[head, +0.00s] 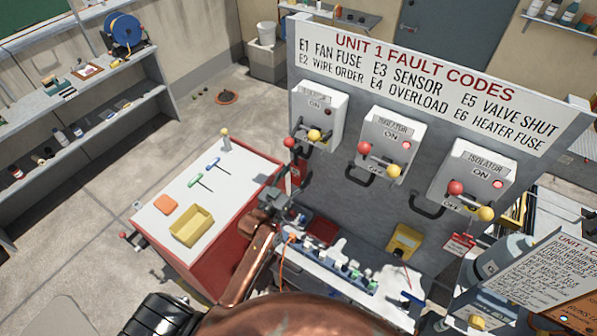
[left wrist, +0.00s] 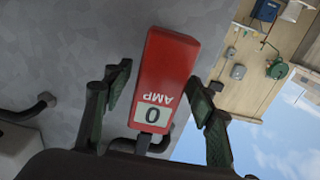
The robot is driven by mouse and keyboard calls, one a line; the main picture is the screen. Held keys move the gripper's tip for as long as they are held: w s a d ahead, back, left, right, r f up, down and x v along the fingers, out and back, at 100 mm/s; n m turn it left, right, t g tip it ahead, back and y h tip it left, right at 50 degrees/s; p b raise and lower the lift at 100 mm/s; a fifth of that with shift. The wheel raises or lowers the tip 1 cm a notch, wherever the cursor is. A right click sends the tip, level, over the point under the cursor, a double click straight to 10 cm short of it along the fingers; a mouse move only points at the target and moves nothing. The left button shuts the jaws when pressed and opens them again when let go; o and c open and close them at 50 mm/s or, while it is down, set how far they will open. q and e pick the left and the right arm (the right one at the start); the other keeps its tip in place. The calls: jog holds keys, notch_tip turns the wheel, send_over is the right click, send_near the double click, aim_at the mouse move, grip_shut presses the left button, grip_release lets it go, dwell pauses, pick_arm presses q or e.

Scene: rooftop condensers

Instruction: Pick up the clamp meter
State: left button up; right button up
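The clamp meter (left wrist: 168,75) is a red block with a pale display reading 0 and AMP, upside down in the left wrist view. It is between the two fingers of my left gripper (left wrist: 160,105), with a visible gap on each side. That gripper is open. In the head view my left gripper (head: 284,208) is at the left edge of the grey panel, above the bench. My right gripper is not in view.
The grey fault-code panel (head: 340,200) carries several isolator boxes with handles sticking out. A red cabinet (head: 225,250) with a yellow tray (head: 192,226) stands to the left. A bench (head: 330,285) with several small parts lies below the panel. Open floor is further left.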

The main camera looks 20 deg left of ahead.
aim_at(295, 170)
pick_arm(q)
jog(key=c, duration=1.2)
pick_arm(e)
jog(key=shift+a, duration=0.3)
pick_arm(q)
jog(key=shift+r, duration=0.1)
jog(key=shift+r, duration=0.5)
notch_tip(295, 170, up, 2)
jog(key=shift+r+b, duration=0.2)
jog(key=shift+b, duration=0.1)
jog(key=shift+s+a+b, duration=0.4)
jog(key=shift+s+b, duration=0.1)
jog(key=shift+s, duration=2.45)
jog(key=shift+s+a+b, duration=0.4)
jog(key=shift+s+b, duration=0.15)
jog(key=shift+s, duration=2.45)
jog(key=shift+s+a+b, duration=0.4)
jog(key=shift+s+b, duration=0.1)
jog(key=shift+s, duration=2.45)
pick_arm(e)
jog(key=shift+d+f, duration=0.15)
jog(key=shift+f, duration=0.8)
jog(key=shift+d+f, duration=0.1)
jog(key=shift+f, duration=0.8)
